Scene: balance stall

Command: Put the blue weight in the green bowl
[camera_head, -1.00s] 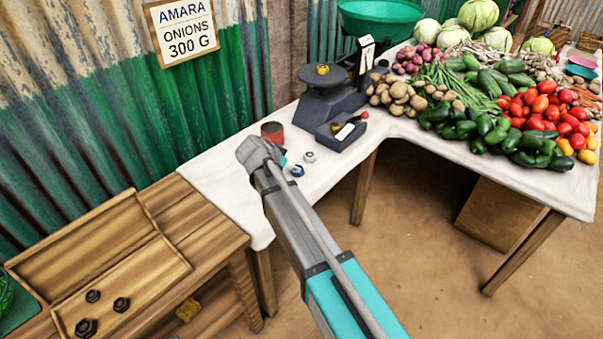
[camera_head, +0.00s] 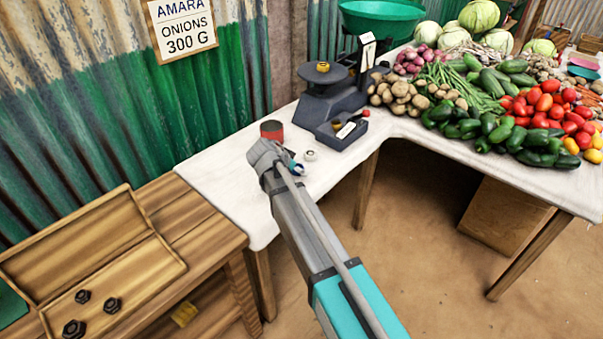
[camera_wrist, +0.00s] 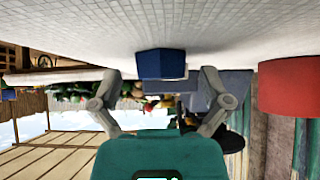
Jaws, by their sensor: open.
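The blue weight (camera_head: 298,169) stands on the white cloth, partly hidden by my arm in the head view. In the wrist view, which is upside down, the blue weight (camera_wrist: 161,64) sits between my two spread fingers, slightly ahead of them. My gripper (camera_wrist: 162,75) is open and empty, low over the cloth, and its fingers do not appear to touch the weight. In the head view my arm's end hides most of the gripper. The green bowl (camera_head: 380,17) is on the scale at the back, and a yellow weight (camera_head: 322,66) rests on the scale's dark plate.
A red cylinder (camera_head: 271,130) stands just behind the blue weight; it also shows in the wrist view (camera_wrist: 289,86). A small white weight (camera_head: 310,155) stands close by. The dark scale (camera_head: 328,103) and heaped vegetables occupy the back right. The cloth's left part is clear.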

